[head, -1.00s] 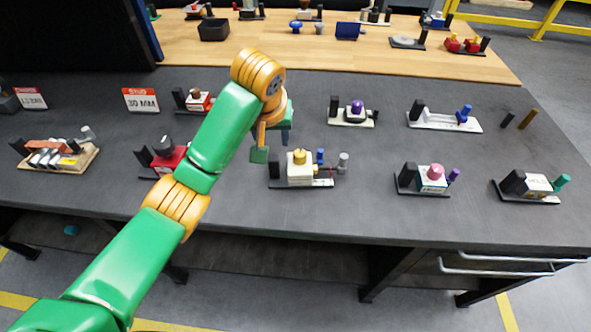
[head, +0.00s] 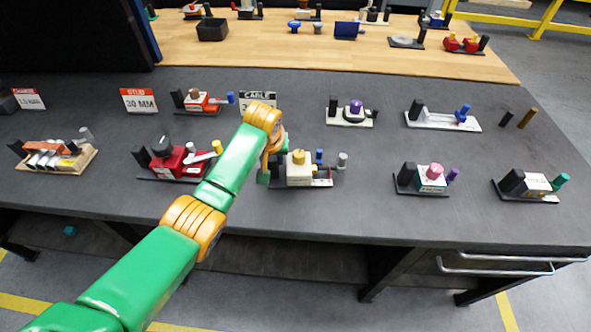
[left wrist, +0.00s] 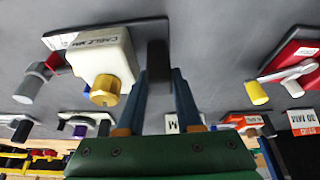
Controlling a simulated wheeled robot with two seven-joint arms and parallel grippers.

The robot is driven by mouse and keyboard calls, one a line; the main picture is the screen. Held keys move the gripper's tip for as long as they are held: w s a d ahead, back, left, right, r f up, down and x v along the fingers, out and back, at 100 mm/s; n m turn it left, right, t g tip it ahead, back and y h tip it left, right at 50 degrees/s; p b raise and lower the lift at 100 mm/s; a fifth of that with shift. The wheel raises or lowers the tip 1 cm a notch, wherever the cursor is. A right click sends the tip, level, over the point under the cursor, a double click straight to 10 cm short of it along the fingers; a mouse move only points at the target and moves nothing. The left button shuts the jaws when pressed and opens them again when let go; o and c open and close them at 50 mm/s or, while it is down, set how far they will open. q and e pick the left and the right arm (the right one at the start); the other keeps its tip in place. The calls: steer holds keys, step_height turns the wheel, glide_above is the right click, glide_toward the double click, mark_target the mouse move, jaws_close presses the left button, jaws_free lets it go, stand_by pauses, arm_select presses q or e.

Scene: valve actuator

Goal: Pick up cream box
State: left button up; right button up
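The cream box (head: 299,172) has a brass-yellow knob on top and sits on a dark base plate near the middle of the workbench. In the left wrist view the cream box (left wrist: 104,58) is left of the fingers, with lettering on its side. My left gripper (head: 270,176) is just left of the box in the head view, partly hidden by its own wrist. In the left wrist view the left gripper (left wrist: 162,78) has its two blue fingers apart, with a black upright block (left wrist: 158,60) in line with the gap. Contact with the block cannot be told. My right gripper is not in view.
A red valve unit (head: 180,160) stands left of my gripper. A white unit with a pink knob (head: 432,179) stands to the right. A CABLE sign (head: 258,97) stands behind my wrist. The bench front between the units is clear.

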arm_select(q)
jaws_close()
stand_by(1.2)
